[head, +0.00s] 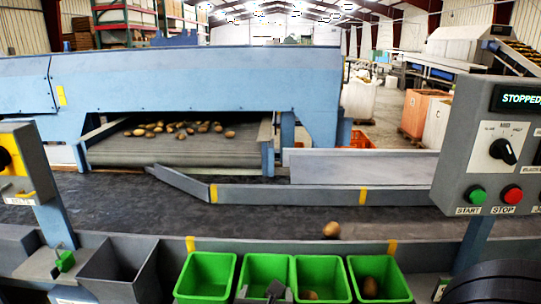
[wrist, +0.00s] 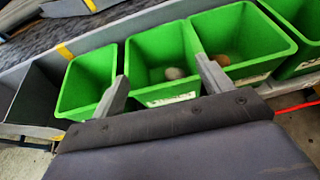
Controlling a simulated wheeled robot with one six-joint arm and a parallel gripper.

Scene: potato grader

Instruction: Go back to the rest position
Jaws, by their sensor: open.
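My gripper (wrist: 161,69) is open and empty in the wrist view, its two grey fingers apart over a row of green bins (wrist: 95,62). One potato (wrist: 174,73) lies in the bin seen between the fingers. Another potato (wrist: 222,60) lies in the bin to the right, partly behind the right finger. In the head view my gripper (head: 262,291) shows at the bottom edge, in front of the second green bin (head: 267,262) from the left; most of it is cut off.
One potato (head: 331,229) rests on the dark belt (head: 270,222). More potatoes (head: 180,128) lie on the feed belt behind. A dark grey bin (head: 118,268) stands left of the green ones. The control panel (head: 490,150) at right reads STOPPED.

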